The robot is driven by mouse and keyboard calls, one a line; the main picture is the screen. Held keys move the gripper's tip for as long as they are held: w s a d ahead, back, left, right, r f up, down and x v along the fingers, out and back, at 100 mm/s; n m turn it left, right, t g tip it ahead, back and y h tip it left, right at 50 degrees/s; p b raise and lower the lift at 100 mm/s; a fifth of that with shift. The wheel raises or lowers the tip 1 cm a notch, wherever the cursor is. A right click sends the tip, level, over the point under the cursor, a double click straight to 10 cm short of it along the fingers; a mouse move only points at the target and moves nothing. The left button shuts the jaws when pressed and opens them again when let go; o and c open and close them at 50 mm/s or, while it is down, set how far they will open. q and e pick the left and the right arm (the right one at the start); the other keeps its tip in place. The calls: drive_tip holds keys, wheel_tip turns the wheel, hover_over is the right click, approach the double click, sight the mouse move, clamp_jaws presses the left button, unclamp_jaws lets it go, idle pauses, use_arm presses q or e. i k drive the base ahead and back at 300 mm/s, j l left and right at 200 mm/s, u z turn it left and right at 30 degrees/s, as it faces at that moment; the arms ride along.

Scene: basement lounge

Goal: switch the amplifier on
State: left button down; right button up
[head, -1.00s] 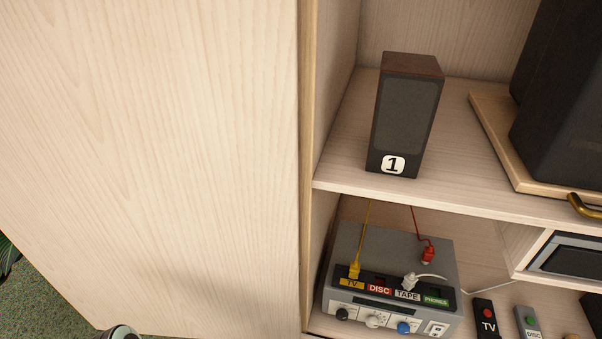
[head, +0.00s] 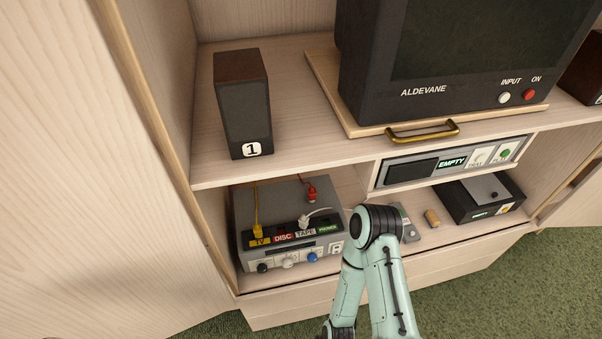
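The amplifier (head: 285,195) is a grey box on the lower left shelf of the cabinet. One of my arms is bent just right of the amplifier; neither gripper shows.
Speaker 1 (head: 244,108) stands on the shelf above. A television (head: 450,65) sits on a wooden board with a brass handle (head: 423,132). Right of my arm are a grey remote, a small wooden piece (head: 432,218) and a black box (head: 480,199). The cabinet's side panel is at left.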

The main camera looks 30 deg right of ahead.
sight(336, 248)
drive_tip(key=l+z, duration=0.3)
drive_tip(key=z, duration=0.2)
drive_tip(key=l+z, duration=0.45)
drive_tip(key=k+j, duration=0.05)
drive_tip(key=j, duration=0.05)
